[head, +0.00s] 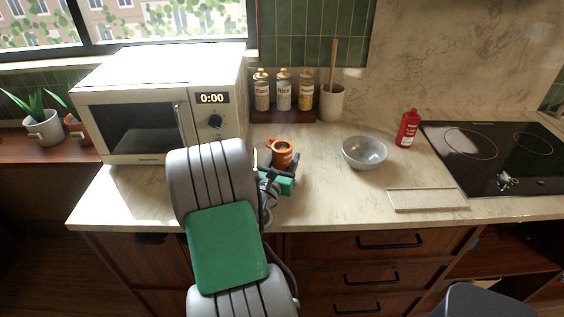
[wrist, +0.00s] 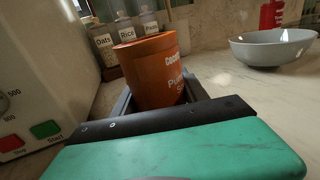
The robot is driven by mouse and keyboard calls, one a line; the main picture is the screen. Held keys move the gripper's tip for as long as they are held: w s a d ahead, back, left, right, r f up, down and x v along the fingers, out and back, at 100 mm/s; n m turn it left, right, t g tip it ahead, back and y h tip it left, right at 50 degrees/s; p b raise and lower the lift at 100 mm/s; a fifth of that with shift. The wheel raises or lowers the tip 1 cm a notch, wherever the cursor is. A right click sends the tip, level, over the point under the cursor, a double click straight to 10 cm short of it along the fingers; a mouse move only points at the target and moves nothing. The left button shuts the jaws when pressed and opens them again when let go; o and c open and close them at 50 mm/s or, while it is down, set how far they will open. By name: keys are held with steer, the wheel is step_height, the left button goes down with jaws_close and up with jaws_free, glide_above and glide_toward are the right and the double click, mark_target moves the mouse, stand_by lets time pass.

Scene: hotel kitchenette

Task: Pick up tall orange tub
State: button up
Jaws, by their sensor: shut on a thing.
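The tall orange tub (head: 282,152) stands on the counter to the right of the microwave in the head view. In the wrist view the orange tub (wrist: 150,72) looks slightly tilted, with pale lettering on its side. My gripper (head: 282,170) is shut on the tub, with its fingers around the tub's sides. In the wrist view my gripper (wrist: 160,100) hides the tub's base. I cannot tell whether the base touches the counter.
The microwave (head: 140,105) is close on the left. Several labelled jars (head: 283,90) and a utensil crock (head: 332,102) stand behind. A grey bowl (head: 364,153), a red bottle (head: 408,128), a pale tray (head: 427,200) and the cooktop (head: 490,150) are to the right.

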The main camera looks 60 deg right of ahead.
steer(key=c, duration=0.6)
jaws_close()
steer(key=shift+r, duration=0.15)
